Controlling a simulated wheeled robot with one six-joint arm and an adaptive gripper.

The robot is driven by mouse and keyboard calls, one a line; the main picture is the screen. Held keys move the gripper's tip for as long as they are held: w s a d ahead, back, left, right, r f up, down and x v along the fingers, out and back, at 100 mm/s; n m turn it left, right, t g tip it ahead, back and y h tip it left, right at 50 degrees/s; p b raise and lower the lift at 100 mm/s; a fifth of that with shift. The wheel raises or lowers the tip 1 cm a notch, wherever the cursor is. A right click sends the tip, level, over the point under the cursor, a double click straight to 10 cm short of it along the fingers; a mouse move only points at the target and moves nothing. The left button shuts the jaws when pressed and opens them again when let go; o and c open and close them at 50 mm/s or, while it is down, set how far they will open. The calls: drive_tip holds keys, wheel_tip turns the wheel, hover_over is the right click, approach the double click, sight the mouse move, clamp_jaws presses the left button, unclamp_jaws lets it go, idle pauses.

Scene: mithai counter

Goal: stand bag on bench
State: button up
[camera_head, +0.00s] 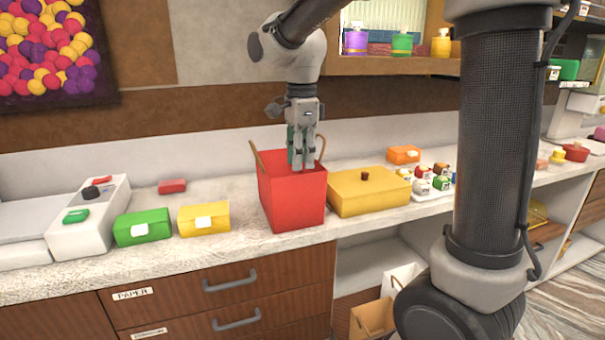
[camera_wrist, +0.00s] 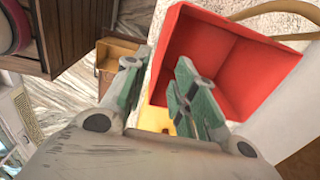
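The red bag (camera_head: 292,200) stands upright on the stone-topped bench (camera_head: 240,248), with its top open and brown handles at its upper rim. In the wrist view the empty inside of the bag (camera_wrist: 215,55) shows, with part of a handle at the upper right. My gripper (camera_head: 301,166) points down at the bag's top. In the wrist view its green-padded fingers (camera_wrist: 157,88) are spread apart. One finger overlaps the bag's opening and the other is outside its edge. I cannot tell whether either finger touches the bag.
A yellow box (camera_head: 368,193) stands close right of the bag. Smaller yellow (camera_head: 204,219) and green (camera_head: 143,227) boxes and a white scale-like device (camera_head: 92,215) are at left. Several small jars (camera_head: 432,178) stand farther right. Bags sit on the shelf below. A wall shelf (camera_head: 400,66) is behind.

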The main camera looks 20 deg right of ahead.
drive_tip(key=s+d+n+t, duration=0.2)
drive_tip(key=s+d+n, duration=0.4)
drive_tip(key=s+n, duration=0.3)
drive_tip(key=s+d+n+t, duration=0.1)
drive_tip(key=s+d+n, duration=0.6)
drive_tip(key=s, duration=0.6)
drive_tip(key=shift+d+r+n+t, duration=0.2)
drive_tip(key=shift+d+n+t, duration=0.15)
drive_tip(key=shift+n, duration=0.65)
drive_tip(key=shift+a, duration=0.2)
